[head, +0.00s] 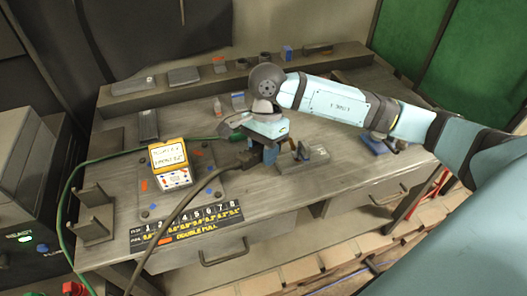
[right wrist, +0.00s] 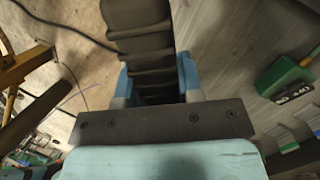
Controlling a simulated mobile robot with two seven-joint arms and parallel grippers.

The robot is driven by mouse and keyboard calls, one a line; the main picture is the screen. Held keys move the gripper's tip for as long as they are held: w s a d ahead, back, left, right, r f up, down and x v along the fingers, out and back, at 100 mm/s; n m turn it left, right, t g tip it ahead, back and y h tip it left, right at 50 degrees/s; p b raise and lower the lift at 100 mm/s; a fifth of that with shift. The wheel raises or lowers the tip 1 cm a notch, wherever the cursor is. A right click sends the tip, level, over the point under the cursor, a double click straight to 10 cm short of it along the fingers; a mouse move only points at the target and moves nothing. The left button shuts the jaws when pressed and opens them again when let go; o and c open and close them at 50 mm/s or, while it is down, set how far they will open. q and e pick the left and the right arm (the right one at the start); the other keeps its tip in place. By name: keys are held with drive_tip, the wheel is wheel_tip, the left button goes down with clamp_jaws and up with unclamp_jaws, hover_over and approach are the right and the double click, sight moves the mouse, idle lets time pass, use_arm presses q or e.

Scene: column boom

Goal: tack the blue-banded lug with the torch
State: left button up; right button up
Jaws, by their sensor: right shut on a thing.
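My right gripper (head: 268,150) is low over the middle of the workbench. In the right wrist view its two blue fingers (right wrist: 157,80) are shut on a dark ribbed handle, which I take to be the torch (right wrist: 145,35). In the head view a thick dark cable (head: 196,188) runs from the held thing toward the front left. The torch tip is hidden. A grey plate (head: 204,181) with orange and blue marks lies left of the gripper. I cannot pick out the blue-banded lug for sure. My left gripper is out of view.
A yellow-and-white box (head: 168,157) stands on the plate. A dark fixture (head: 303,158) is just right of the gripper. A green cable (head: 110,158) crosses the left side. A dark machine (head: 27,180) stands at left. A long rail (head: 210,82) with small parts runs along the back.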

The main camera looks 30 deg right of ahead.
drive_tip(key=shift+w+a+r+p, duration=0.1)
drive_tip(key=shift+a+r+p, duration=0.3)
drive_tip(key=shift+r, duration=1)
drive_tip(key=shift+a+r+p, duration=0.1)
drive_tip(key=shift+r+p, duration=0.65)
drive_tip(key=shift+r, duration=0.6)
drive_tip(key=shift+w+a+r+p, duration=0.15)
drive_tip(key=shift+r+p, duration=0.4)
drive_tip(key=shift+r, duration=0.85)
drive_tip(key=shift+a, duration=0.1)
